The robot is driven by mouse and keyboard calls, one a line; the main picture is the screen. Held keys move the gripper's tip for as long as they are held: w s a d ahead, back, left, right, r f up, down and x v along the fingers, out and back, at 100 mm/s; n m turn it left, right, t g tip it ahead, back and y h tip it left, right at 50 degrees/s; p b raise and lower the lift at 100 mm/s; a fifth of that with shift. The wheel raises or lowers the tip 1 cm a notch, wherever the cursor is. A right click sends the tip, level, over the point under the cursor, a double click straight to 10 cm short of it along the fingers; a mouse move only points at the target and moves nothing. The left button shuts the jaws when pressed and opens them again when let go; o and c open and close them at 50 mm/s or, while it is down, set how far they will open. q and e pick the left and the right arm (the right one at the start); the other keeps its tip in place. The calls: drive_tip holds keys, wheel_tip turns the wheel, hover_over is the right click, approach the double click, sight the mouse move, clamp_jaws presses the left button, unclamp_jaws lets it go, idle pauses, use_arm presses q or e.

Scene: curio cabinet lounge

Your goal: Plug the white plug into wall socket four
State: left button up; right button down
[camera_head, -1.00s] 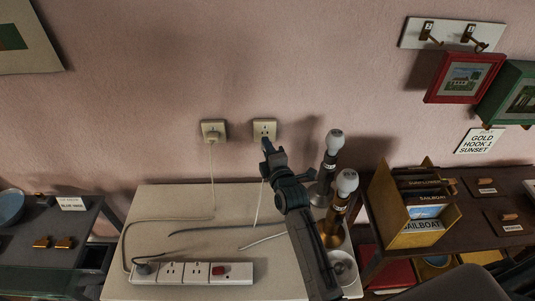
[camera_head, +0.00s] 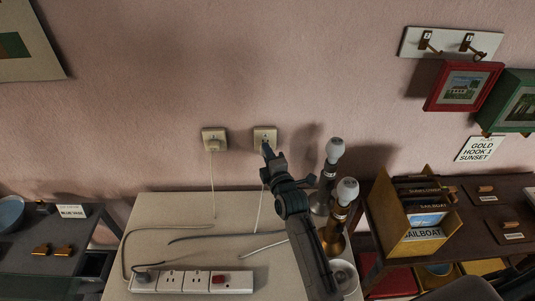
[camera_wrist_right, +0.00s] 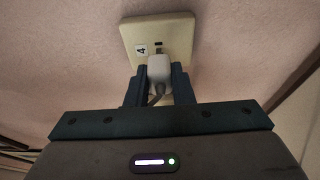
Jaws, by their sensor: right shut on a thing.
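Wall socket four (camera_wrist_right: 168,34) is a cream plate with a "4" label in the right wrist view. In the head view it is the right-hand wall plate (camera_head: 265,134). My right gripper (camera_head: 267,150) is just below and in front of it. In the wrist view its fingers (camera_wrist_right: 158,82) are shut on the white plug (camera_wrist_right: 159,68), whose cord hangs down. The plug is up at the lower part of the plate. Its prongs are hidden, so I cannot tell if it is seated. My left gripper is not in view.
Another wall socket (camera_head: 213,134) to the left holds a plug with a hanging cord. A power strip (camera_head: 192,281) lies on the table (camera_head: 165,205) below. Two lamp-like posts (camera_head: 333,152) stand right of my arm. A file box (camera_head: 412,215) stands farther right.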

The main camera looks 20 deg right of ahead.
drive_tip(key=shift+w, duration=0.15)
idle(0.5)
drive_tip(key=shift+w+d, duration=0.3)
drive_tip(key=shift+w, duration=0.6)
drive_tip(key=c, duration=1.2)
unclamp_jaws()
drive_tip(key=shift+s, duration=0.1)
drive_tip(key=shift+s+f+b, duration=0.15)
drive_tip(key=shift+s+b, duration=0.2)
drive_tip(key=shift+s+d+b, duration=0.1)
drive_tip(key=shift+s+b, duration=1.25)
drive_tip(key=shift+s, duration=3.65)
